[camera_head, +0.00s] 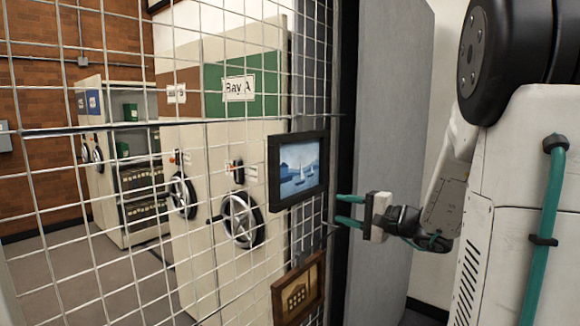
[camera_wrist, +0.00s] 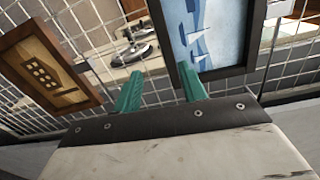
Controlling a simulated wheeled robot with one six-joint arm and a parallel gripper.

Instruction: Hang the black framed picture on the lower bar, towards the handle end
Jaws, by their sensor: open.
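The black framed picture (camera_head: 298,170), a blue scene with white sailboats, is upright against the white wire mesh rack, near its right end. Its top edge sits just below a dark horizontal bar (camera_head: 90,128). My gripper (camera_head: 349,210) is open and empty, just right of the frame's lower right corner. In the wrist view, one teal finger of my gripper (camera_wrist: 160,82) overlaps the lower corner of the black framed picture (camera_wrist: 207,35); I cannot tell if they touch. The other finger is over open mesh. The frame's hanging hardware is hidden.
A brown wooden framed picture (camera_head: 298,289) hangs lower on the mesh, also in the wrist view (camera_wrist: 45,67). Behind the mesh stand cream shelving units with black handwheels (camera_head: 242,220) and a green "Bay A" panel (camera_head: 262,85). A grey panel (camera_head: 390,150) stands to the right.

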